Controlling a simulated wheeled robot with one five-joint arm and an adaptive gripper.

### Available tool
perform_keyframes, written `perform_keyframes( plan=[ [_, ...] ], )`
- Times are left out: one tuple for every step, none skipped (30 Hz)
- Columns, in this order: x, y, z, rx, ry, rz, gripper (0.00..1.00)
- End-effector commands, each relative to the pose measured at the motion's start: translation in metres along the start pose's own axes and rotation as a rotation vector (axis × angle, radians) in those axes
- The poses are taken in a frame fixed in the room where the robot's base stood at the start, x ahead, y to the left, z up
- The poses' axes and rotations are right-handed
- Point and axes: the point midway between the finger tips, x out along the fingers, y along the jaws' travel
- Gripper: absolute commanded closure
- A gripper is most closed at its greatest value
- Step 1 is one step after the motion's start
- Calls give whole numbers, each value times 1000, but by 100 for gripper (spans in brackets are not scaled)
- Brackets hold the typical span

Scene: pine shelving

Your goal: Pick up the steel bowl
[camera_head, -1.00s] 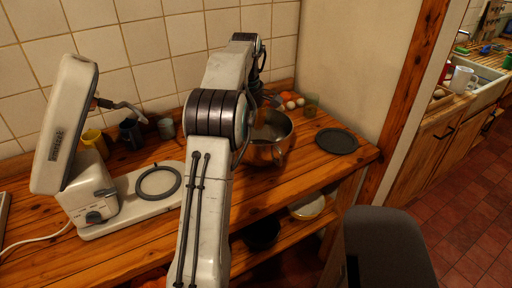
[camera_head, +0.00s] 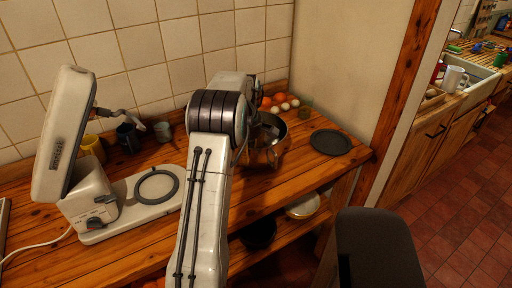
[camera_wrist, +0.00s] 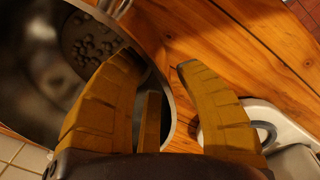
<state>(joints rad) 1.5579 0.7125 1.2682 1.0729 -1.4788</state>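The steel bowl (camera_head: 268,154) stands on the upper wooden shelf, partly hidden behind my arm in the head view. In the wrist view the bowl (camera_wrist: 35,75) fills the left side, with its shiny inside showing. The bowl's rim runs between the fingers in the picture. I cannot tell whether either finger touches it. In the head view the fingers are hidden behind my arm.
A stand mixer (camera_head: 85,190) stands at the left with its head tilted up. A dark round plate (camera_head: 330,142) lies right of the bowl. Eggs (camera_head: 285,104) and a small glass (camera_head: 306,110) are behind it. Cups (camera_head: 128,137) stand near the tiled wall. Bowls sit on the lower shelf.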

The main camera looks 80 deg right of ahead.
Motion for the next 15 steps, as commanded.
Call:
perform_keyframes(
  plan=[
    [-1, 0, 1, 0, -1, -5, 69],
    [1, -1, 1, 0, -1, -5, 69],
    [4, -1, 1, 0, -1, -5, 69],
    [6, -1, 1, 0, -1, -5, 69],
    [9, -1, 2, 0, -1, -5, 69],
    [12, -1, 2, 0, -1, -5, 69],
    [15, -1, 2, 0, -1, -5, 69],
    [18, -1, 2, 0, -1, -4, 69],
    [21, -1, 2, 0, -1, -4, 69],
    [23, -1, 2, 0, -1, -4, 69],
    [25, 0, 2, 0, 0, -3, 69],
    [27, -1, 2, 0, 0, -3, 69],
    [29, -1, 2, 0, 0, -3, 69],
    [30, -1, 2, 0, 0, -2, 69],
    [32, -1, 2, 0, 0, -2, 69]
  ],
)
